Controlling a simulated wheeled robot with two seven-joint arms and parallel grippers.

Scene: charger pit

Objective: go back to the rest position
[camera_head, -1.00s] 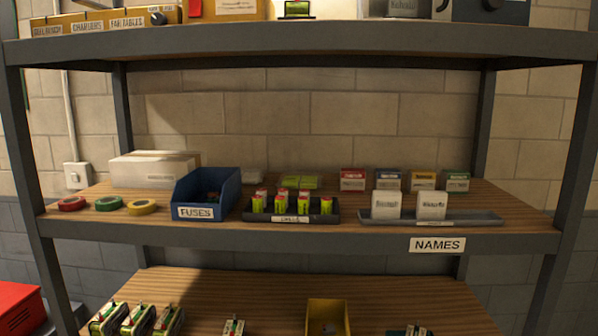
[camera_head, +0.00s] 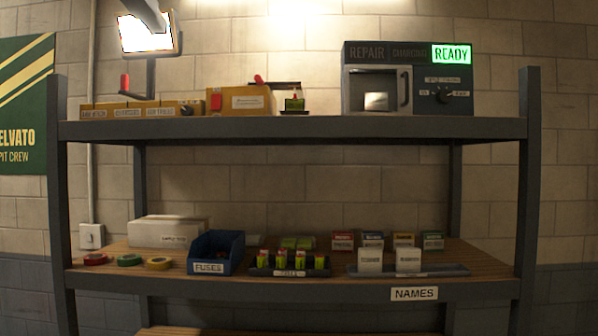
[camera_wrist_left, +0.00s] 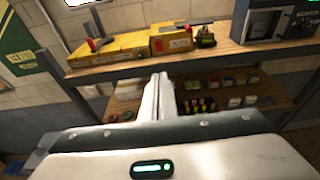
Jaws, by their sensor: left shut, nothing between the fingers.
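My left gripper (camera_wrist_left: 158,98) shows in the left wrist view as two pale fingers closed together, with nothing between them. They point toward the shelf rack, apart from it. In the head view a grey end of my left arm (camera_head: 145,12) comes in at the top left, in front of a bright white panel (camera_head: 146,38); its fingers cannot be made out there. My right gripper is in neither view.
The rack's top shelf (camera_head: 300,129) holds yellow boxes (camera_head: 240,101), a small green-and-red device (camera_head: 294,103) and a repair machine (camera_head: 407,79) with a lit READY sign. The middle shelf holds a blue fuses bin (camera_head: 208,267), a cell tray (camera_head: 288,272) and small boxes. Open space lies before the rack.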

